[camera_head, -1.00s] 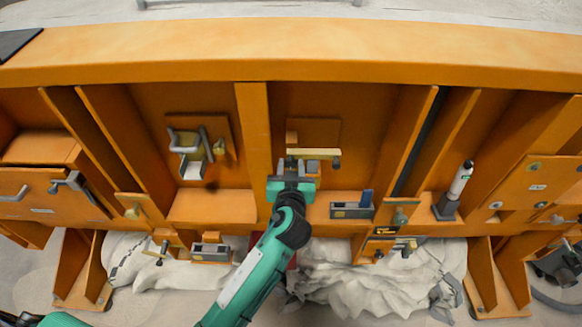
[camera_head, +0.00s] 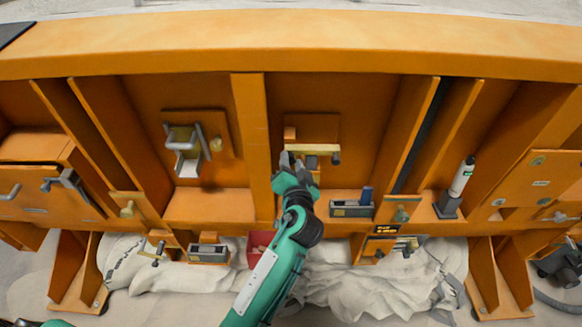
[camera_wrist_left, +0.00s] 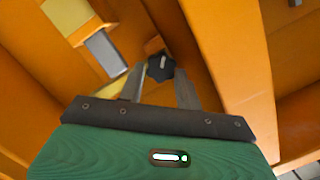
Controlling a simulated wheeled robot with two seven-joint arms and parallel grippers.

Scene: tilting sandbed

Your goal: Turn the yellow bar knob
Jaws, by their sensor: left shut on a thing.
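The yellow bar knob (camera_head: 318,148) sits on the orange panel in the middle bay. Its bar lies about level, with a dark end piece at its right. My left gripper (camera_head: 289,158) is at the bar's left end, partly hiding the parts below it. In the left wrist view the fingers (camera_wrist_left: 161,82) are shut on a dark round knob (camera_wrist_left: 160,67). A pale yellow strip (camera_wrist_left: 112,88) runs beside the left finger. I cannot tell clearly how the dark knob joins the bar. My right gripper is not in view.
A grey handle (camera_head: 184,140) is mounted in the bay to the left. A vertical orange rib (camera_head: 254,130) stands close left of my gripper. A grey box with a blue part (camera_head: 351,208) and a white-and-black cylinder (camera_head: 461,178) are to the right.

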